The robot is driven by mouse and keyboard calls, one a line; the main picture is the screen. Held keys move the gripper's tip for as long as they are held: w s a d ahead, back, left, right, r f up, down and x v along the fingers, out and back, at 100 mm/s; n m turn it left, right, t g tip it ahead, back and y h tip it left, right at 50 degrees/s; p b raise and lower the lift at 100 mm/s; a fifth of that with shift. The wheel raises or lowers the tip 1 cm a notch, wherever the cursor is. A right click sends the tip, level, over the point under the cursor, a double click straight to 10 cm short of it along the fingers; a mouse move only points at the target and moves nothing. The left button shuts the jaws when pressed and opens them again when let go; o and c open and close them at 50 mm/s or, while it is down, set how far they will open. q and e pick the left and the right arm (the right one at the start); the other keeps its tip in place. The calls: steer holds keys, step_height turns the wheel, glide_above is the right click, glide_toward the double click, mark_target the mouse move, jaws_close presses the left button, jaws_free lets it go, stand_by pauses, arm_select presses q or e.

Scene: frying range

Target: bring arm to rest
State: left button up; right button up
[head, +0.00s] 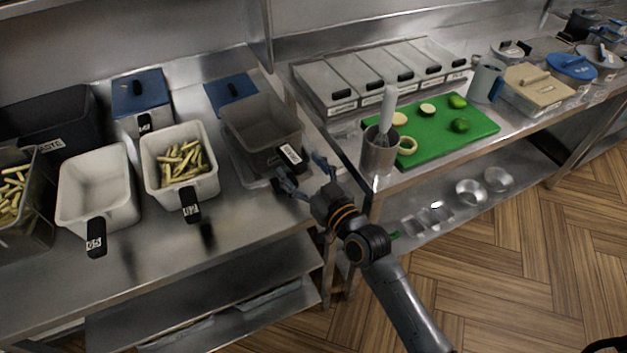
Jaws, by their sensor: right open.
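My right gripper (303,177) shows in the middle of the head view, its arm coming in from the bottom right. Its fingers are spread open with nothing between them. It is at the front edge of the steel counter, close to the black handle (289,156) of a dark grey fry container (262,128). I cannot tell whether a finger touches the handle. My left gripper is not in view.
White containers stand left, one empty (96,186), one with fries (180,162). A steel cup with utensils (379,152) stands just right of the gripper, beside a green cutting board (480,133) with limes. Lower shelves (203,297) lie below; open wooden floor (500,270) is at right.

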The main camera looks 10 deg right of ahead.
steer(key=v, duration=0.5)
steer(key=shift+s+d, duration=0.15)
steer(key=shift+s, duration=0.1)
steer(key=s+d+f+m+g+h, duration=0.2)
steer(key=s+d+f+g+h, duration=0.35)
steer(key=s, duration=0.65)
steer(key=s+d+f+m+g+h, duration=0.1)
steer(key=s+d+f+g+h, duration=0.1)
steer(key=s+d+f+g, duration=0.85)
steer(key=s+a+f+t, duration=0.1)
steer(key=s+f, duration=0.1)
steer(key=f, duration=1)
steer(key=s+a+f+t, duration=0.1)
steer(key=s+f, duration=0.1)
steer(key=f, duration=1)
steer(key=s+d+f+g, duration=0.1)
steer(key=s+d+f, duration=0.1)
steer(key=s+f, duration=1.3)
steer(key=shift+s+d+f, duration=0.2)
steer(key=shift+s+d, duration=0.05)
steer(key=shift+s, duration=0.55)
